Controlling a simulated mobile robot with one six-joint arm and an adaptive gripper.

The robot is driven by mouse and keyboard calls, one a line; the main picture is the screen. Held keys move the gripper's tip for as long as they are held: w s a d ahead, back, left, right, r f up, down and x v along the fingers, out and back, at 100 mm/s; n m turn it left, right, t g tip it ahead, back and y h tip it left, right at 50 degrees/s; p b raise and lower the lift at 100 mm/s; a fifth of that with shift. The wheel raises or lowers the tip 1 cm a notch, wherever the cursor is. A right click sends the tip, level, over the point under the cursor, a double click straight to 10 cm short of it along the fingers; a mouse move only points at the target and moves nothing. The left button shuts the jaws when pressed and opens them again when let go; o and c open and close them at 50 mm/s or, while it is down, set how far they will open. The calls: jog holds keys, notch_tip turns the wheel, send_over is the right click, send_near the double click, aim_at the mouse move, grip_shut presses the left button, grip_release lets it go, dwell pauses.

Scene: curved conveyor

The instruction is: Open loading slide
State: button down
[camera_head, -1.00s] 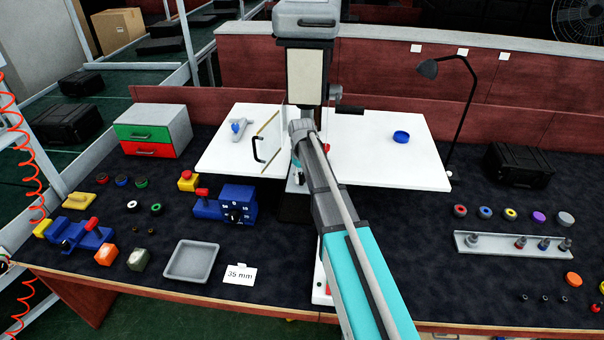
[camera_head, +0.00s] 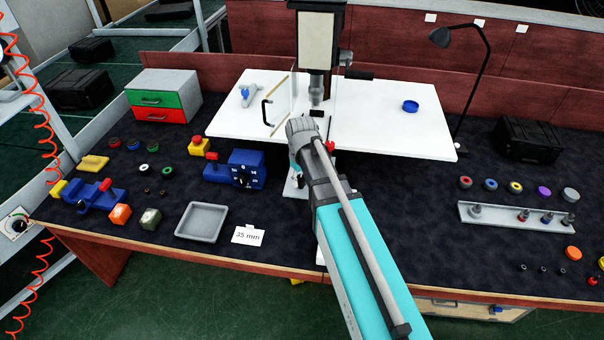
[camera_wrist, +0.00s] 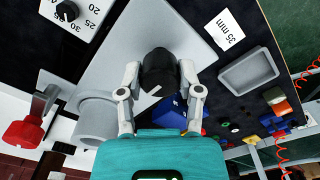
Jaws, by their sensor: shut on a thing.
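In the wrist view my gripper (camera_wrist: 160,85) is shut on a black round knob (camera_wrist: 157,67) with a white mark. The knob sits against a light-grey panel (camera_wrist: 142,22), between the two fingers. I cannot tell for certain which part is the loading slide, or whether it is open. In the head view my arm reaches to the front of the press machine (camera_head: 318,50) with its white table (camera_head: 385,128). My wrist and arm hide the fingers and the knob there.
A red handle (camera_wrist: 22,133), a grey cylinder (camera_wrist: 97,120) and a numbered dial (camera_wrist: 68,12) are near my gripper. A grey tray (camera_head: 202,222), a "35 mm" card (camera_head: 248,236) and a blue fixture (camera_head: 236,170) stand left of my arm. A rail with fittings (camera_head: 490,222) is at right.

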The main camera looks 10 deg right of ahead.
dwell(0.3)
jog(key=shift+c, duration=1.3)
grip_release()
jog(key=shift+s, duration=0.15)
